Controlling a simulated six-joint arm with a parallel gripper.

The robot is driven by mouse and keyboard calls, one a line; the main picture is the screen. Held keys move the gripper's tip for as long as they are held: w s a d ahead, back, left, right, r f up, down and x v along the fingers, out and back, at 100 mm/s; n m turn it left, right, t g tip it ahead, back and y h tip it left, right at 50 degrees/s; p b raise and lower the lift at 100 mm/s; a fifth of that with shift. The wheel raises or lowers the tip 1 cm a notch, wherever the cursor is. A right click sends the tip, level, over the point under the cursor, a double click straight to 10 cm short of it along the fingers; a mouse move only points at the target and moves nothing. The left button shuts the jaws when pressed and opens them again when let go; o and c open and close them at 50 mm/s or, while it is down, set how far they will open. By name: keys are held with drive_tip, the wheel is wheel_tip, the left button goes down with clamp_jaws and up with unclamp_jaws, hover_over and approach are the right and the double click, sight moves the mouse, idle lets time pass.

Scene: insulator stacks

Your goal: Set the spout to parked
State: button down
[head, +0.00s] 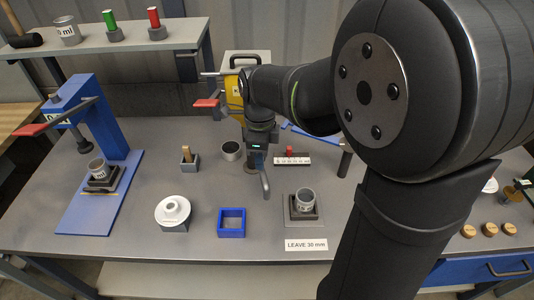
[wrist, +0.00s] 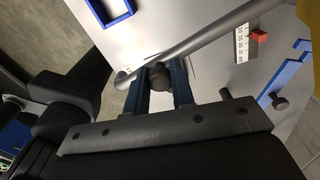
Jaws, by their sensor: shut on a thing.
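The spout is a grey tube (wrist: 215,36) crossing the upper part of the wrist view, with a dark round knob (wrist: 148,74) near its lower left end. My gripper (wrist: 157,78) is shut on this knob, one blue finger on each side. In the head view my gripper (head: 255,161) points down over the middle of the table, and the bent end of the spout (head: 265,185) hangs just below and right of it. A yellow body (head: 233,90) stands behind my arm, mostly hidden; where the spout joins it cannot be seen.
In front are a blue square tray (head: 232,234), a white insulator stack (head: 173,212) and a cup on a stand (head: 305,200). A dark-filled cup (head: 231,151) is left of my gripper; a scale with a red slider (head: 292,160) is right. A blue press (head: 104,120) stands left.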

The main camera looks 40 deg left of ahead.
idle(0.4)
drive_tip(key=c, duration=1.2)
unclamp_jaws()
drive_tip(key=shift+c, duration=0.2)
drive_tip(key=shift+s, duration=0.1)
